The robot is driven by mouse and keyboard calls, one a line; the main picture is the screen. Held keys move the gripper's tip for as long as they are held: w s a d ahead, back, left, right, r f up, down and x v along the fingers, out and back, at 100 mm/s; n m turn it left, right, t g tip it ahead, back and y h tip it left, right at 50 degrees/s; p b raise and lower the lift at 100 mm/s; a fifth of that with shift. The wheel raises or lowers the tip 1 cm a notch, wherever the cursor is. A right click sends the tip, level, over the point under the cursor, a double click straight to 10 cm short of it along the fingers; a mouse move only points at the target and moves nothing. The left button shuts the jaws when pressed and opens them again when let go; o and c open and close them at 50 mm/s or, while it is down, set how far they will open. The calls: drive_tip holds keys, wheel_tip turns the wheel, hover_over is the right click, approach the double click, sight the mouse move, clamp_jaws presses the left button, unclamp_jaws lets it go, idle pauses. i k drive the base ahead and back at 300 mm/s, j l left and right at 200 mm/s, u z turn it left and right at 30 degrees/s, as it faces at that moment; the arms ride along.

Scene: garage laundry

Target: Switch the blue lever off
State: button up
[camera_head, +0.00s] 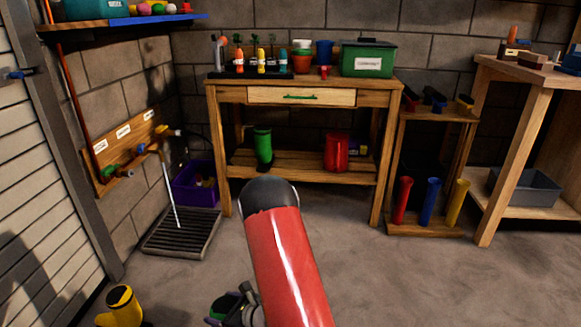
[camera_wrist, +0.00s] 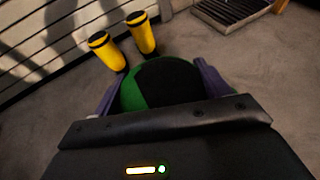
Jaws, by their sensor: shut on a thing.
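A wooden board (camera_head: 127,155) with white labels hangs on the left wall and carries several small coloured handles. A small blue handle (camera_head: 141,149) shows near its middle; its exact position is too small to read. Beside it are green and red handles (camera_head: 112,172) and a yellow one (camera_head: 163,131). My gripper (camera_head: 232,308) is low over the floor, well apart from the board. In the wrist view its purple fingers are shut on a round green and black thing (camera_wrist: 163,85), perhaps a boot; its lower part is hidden.
Yellow boots (camera_wrist: 125,42) stand on the floor just beyond my gripper. A dark slatted tray (camera_head: 183,233) and a purple bin (camera_head: 196,185) lie below the board. A wooden workbench (camera_head: 225,92) stands at the back.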

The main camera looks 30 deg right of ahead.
sight(140, 147)
drive_tip(key=i+l+u, duration=0.15)
drive_tip(key=i+l, duration=0.3)
drive_tip(key=i, duration=0.3)
drive_tip(key=i+l+u, duration=0.1)
drive_tip(key=i+l, duration=0.5)
drive_tip(key=i, duration=0.1)
